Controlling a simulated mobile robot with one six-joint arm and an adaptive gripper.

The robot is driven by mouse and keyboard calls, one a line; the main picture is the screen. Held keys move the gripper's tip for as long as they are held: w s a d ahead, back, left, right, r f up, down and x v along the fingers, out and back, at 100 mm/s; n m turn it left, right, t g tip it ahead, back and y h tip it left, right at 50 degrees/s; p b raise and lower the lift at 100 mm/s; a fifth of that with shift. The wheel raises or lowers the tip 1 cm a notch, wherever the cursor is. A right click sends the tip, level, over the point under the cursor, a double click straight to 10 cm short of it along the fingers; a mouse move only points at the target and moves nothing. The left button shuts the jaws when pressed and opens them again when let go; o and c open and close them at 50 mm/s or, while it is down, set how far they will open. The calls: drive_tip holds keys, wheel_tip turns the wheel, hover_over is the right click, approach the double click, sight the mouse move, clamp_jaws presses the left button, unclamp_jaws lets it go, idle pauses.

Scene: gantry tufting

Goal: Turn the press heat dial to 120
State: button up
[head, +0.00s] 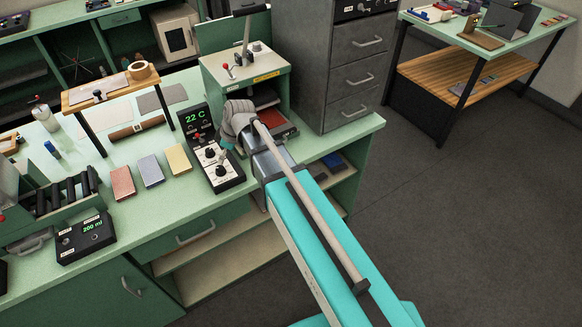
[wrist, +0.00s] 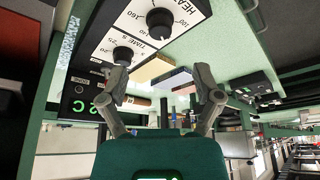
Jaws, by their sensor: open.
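The press control box (head: 212,180) stands on the green bench, with a green display (head: 195,119) reading 22 C. Its heat dial (head: 221,171) is a black knob on a white scale, at the end away from the display. In the wrist view the heat dial (wrist: 160,20) is at the top, beside the word HEAT; I cannot read its setting clearly. The time dial (wrist: 122,55) is lower left of it. My gripper (wrist: 164,88) is open and empty, its fingers apart and clear of the heat dial. In the head view my gripper (head: 236,118) is beside the box, near its upper right.
The press (head: 245,78), with a lever and red knob, stands behind my gripper. Grey drawers (head: 340,75) are to its right. Copper, blue and gold blocks (head: 151,170) lie left of the box. A small wooden stand (head: 112,88) is behind them.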

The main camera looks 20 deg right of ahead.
drive_tip(key=p+v, duration=0.5)
drive_tip(key=v, duration=0.1)
drive_tip(key=s+d+f+m+g+h+b, duration=0.2)
drive_tip(key=s+d+f+m+h+b, duration=0.1)
drive_tip(key=s+d+m, duration=0.9)
drive_tip(key=shift+s+d+f+h, duration=0.4)
drive_tip(key=shift+s+d+f, duration=0.35)
drive_tip(key=shift+d, duration=0.95)
idle(1.0)
